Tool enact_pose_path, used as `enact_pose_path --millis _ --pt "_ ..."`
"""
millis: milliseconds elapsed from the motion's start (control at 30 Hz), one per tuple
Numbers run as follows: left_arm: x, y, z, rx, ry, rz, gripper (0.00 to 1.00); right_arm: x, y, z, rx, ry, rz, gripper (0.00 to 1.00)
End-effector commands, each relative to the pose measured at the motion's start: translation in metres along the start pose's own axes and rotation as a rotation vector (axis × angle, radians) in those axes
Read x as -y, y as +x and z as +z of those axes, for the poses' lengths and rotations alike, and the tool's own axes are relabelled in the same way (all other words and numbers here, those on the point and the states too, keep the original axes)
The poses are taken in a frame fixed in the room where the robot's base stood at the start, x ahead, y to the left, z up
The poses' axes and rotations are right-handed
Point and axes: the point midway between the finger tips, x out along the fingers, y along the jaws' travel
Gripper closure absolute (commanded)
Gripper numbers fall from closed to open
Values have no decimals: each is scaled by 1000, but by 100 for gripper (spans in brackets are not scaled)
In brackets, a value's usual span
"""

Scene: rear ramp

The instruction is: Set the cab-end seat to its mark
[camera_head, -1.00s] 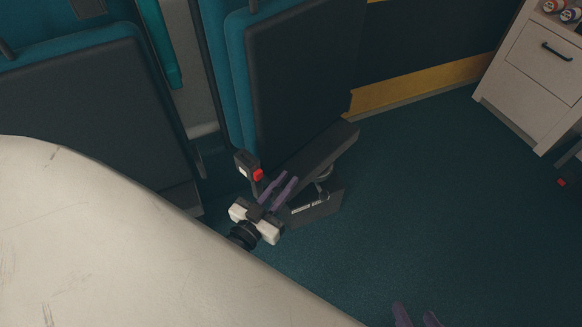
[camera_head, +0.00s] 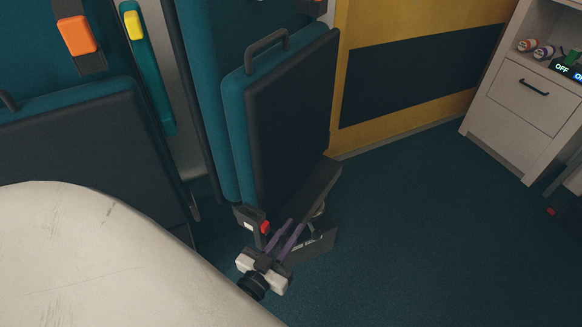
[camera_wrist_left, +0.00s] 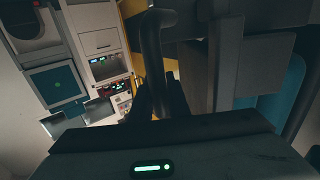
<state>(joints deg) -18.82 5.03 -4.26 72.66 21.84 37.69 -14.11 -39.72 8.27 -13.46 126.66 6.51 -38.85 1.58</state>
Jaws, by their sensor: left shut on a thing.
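A teal seat with a dark pad (camera_head: 288,120) stands upright in the middle of the head view, a loop handle on its top. Its dark lower cushion (camera_head: 300,198) sticks out low, above a small dark box-like base (camera_head: 315,240). My left gripper (camera_head: 296,224), with purple fingers, is low at the front of this seat. In the left wrist view a thick dark bar (camera_wrist_left: 152,45) runs down to the dark fingers, which are shut on it. A dark upright part with a red button (camera_head: 264,227) is beside the gripper. The exact grip point is hidden. My right gripper is out of view.
Another teal seat (camera_head: 80,140) stands at the left. Belts with orange (camera_head: 77,35) and yellow (camera_head: 134,25) parts hang behind. A white cabinet (camera_head: 520,110) stands at the right. The dark floor (camera_head: 420,220) between is clear.

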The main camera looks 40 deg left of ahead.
Motion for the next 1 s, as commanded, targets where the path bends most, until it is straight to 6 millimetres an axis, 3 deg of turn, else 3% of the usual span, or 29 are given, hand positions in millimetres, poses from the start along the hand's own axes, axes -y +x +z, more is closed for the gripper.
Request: enact_pose_path --millis 967,1000 --pt "3 4 -2 -3 1 -3 100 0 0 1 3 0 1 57" --pt "3 4 -2 -3 1 -3 81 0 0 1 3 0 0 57"
